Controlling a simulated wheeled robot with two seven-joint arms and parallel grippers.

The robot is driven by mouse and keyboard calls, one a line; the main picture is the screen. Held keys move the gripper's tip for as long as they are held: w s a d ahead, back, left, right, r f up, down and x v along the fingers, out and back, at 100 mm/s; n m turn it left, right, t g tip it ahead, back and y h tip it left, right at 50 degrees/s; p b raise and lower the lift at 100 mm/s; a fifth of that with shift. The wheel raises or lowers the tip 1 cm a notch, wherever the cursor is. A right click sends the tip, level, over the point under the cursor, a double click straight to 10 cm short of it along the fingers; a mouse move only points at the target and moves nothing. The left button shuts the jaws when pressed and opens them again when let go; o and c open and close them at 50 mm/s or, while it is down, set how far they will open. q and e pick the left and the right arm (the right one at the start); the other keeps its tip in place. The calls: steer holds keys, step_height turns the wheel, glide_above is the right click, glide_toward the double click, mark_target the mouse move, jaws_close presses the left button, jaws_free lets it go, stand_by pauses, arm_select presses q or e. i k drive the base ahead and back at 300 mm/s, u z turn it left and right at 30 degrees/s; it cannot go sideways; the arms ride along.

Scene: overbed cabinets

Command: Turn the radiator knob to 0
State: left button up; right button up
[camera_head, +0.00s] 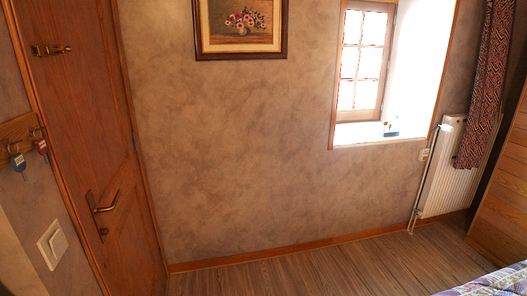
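A white panel radiator (452,185) stands against the wall at the right, partly covered by a dark red patterned curtain. A thin vertical pipe (424,190) runs along its left side. A small pale fitting (424,154) sits beside the pipe's upper part; I cannot tell whether it is the radiator knob, and no number can be read. Neither of my grippers is in view.
A wooden door (85,130) with a brass handle is at the left, near a light switch (52,243) and a key rack (20,138). The wooden floor (330,272) is clear up to the radiator. A wooden cabinet (503,200) and a bed corner (497,283) are at the right.

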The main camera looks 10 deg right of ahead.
mark_target(446, 127)
steer(key=z, duration=0.1)
steer(key=i, duration=1.95)
steer(key=z, duration=1.05)
steer(key=i, duration=1.65)
steer(key=z, duration=1.2)
steer(key=i, duration=0.2)
steer(key=z, duration=0.1)
